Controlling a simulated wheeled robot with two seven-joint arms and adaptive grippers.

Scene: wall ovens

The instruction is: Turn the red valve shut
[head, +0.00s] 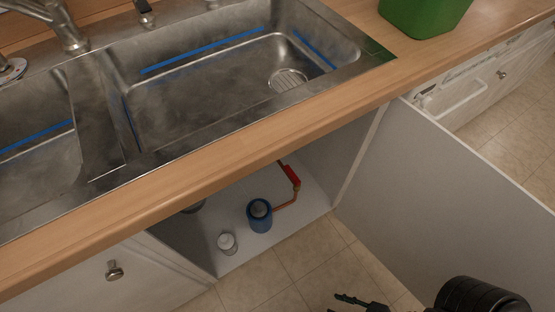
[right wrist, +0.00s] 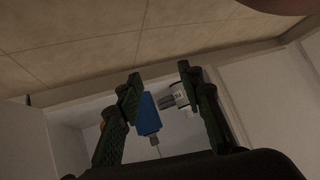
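The red valve (head: 291,175) sits on a copper pipe (head: 284,205) at the back of the open cabinet under the sink. My right gripper (head: 362,303) shows only in part at the bottom edge of the head view, in front of the cabinet and well apart from the valve. In the right wrist view my right gripper (right wrist: 160,73) is open, with nothing held between its fingers. A small orange patch shows beside one finger there; I cannot tell whether it is the valve or pipe. My left gripper is not in view.
A blue container (head: 260,217) and a white jar (head: 227,243) stand on the cabinet floor before the valve. The open cabinet door (head: 440,185) stands at the right. The wooden counter edge (head: 200,165) overhangs the opening. Tiled floor (head: 300,258) in front is clear.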

